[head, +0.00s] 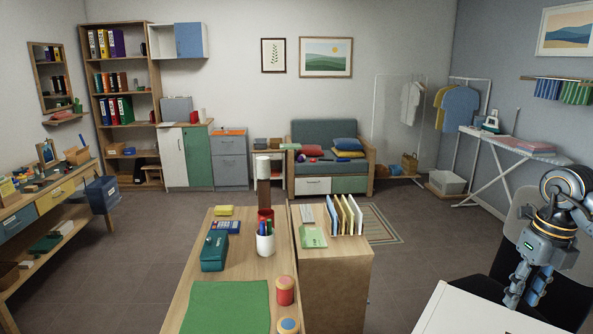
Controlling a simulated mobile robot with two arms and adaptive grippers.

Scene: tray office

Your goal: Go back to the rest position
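My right gripper (521,302) hangs at the right edge of the head view and points down. Its two fingers are apart with nothing seen between them, beside the white tabletop (480,312) in the lower right. My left gripper is out of view.
A wooden desk (188,318) in the middle bears a green mat (227,308), teal box (214,251), pen cup (265,243) and round tins (285,291). A cabinet (335,283) with upright files adjoins it. A dark chair (565,300) is behind my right gripper. Open floor (420,240) lies between.

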